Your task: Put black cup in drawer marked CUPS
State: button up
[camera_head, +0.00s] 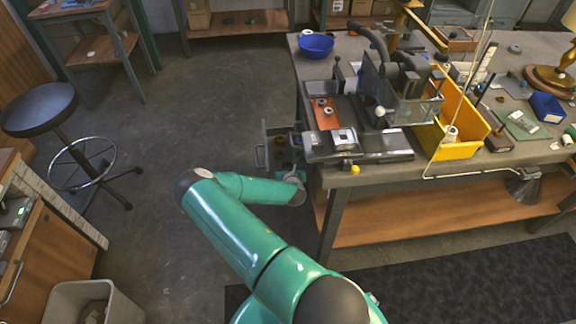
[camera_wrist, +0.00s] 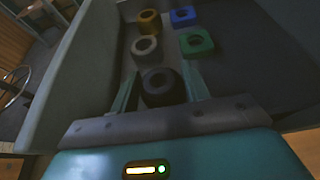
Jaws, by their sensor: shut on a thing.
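The black cup (camera_wrist: 162,88) sits between the two fingers of my gripper (camera_wrist: 160,90) in the wrist view, its round opening facing the camera. My gripper is shut on it. Both are over or inside an open grey drawer (camera_wrist: 72,88), and I cannot tell whether the cup touches the drawer's floor. In the head view the open drawer (camera_head: 268,150) sticks out from the left side of the workbench, with my gripper (camera_head: 291,170) at its near side. The cup is hard to make out there. No CUPS marking is readable.
In the drawer beyond the cup are a grey ring-shaped part (camera_wrist: 145,47), a brassy one (camera_wrist: 149,20), a blue square part (camera_wrist: 184,16) and a green one (camera_wrist: 195,42). The workbench (camera_head: 440,168) edge is right of my arm. A stool (camera_head: 40,108) stands left, with clear floor between.

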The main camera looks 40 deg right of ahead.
jog(key=shift+f, duration=0.3)
